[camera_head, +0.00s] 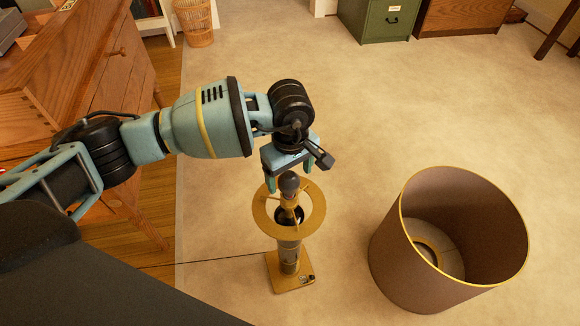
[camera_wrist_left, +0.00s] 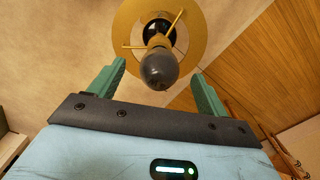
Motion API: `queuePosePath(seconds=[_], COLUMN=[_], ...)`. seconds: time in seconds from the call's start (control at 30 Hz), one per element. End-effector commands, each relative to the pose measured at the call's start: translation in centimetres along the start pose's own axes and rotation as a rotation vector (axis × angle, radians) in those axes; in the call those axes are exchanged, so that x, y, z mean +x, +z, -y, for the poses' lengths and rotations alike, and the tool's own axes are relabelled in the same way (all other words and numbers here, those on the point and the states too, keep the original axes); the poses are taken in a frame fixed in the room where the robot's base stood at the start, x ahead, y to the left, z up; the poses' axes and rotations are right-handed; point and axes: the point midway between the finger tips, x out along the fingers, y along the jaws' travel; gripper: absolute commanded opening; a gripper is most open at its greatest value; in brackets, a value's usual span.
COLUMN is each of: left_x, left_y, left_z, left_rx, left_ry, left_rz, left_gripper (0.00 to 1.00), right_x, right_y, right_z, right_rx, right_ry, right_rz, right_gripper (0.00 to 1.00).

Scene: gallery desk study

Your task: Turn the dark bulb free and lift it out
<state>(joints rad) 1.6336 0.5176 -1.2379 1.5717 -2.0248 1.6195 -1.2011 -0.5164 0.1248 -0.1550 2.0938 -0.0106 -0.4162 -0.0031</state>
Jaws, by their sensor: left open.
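The dark bulb (camera_head: 289,183) sits at the top of a brass lamp stand (camera_head: 291,284) with a flat brass ring (camera_head: 316,222) around its stem below the bulb. My left gripper (camera_head: 285,186) comes down from above, its fingers spread at the bulb. In the left wrist view the bulb (camera_wrist_left: 159,70) shows between and a little beyond the two green fingertips of my left gripper (camera_wrist_left: 158,78), with a gap on both sides. My right gripper is not in view.
A brown lampshade (camera_head: 385,262) with a gold rim stands on the carpet at the right. A thin cord (camera_head: 215,261) runs left from the lamp base. A wooden desk (camera_head: 80,70) stands at the left, a green cabinet (camera_head: 372,20) at the back. The carpet between is clear.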

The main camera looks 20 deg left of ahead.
Motion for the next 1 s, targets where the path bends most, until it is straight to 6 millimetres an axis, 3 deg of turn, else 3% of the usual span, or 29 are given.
queuePosePath(seconds=[0.1, 0.33, 0.77, 1.0], left_x=[2.0, 4.7, 5.7, 5.6], left_y=[0.1, 0.1, 0.1, 0.1], left_z=[0.1, 0.0, 0.0, 0.0], left_rx=[-0.002, -0.001, 0.0, 0.0], left_ry=[-0.003, -0.001, 0.001, 0.001], left_rz=[0.002, 0.002, 0.002, 0.002], left_gripper=[0.77, 0.77, 0.77, 0.48], right_x=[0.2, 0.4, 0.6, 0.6], right_y=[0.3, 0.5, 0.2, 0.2], right_z=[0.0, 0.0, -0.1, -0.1], right_rx=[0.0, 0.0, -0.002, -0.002], right_ry=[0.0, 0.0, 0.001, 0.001], right_rz=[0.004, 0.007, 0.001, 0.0], right_gripper=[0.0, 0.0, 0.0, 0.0])
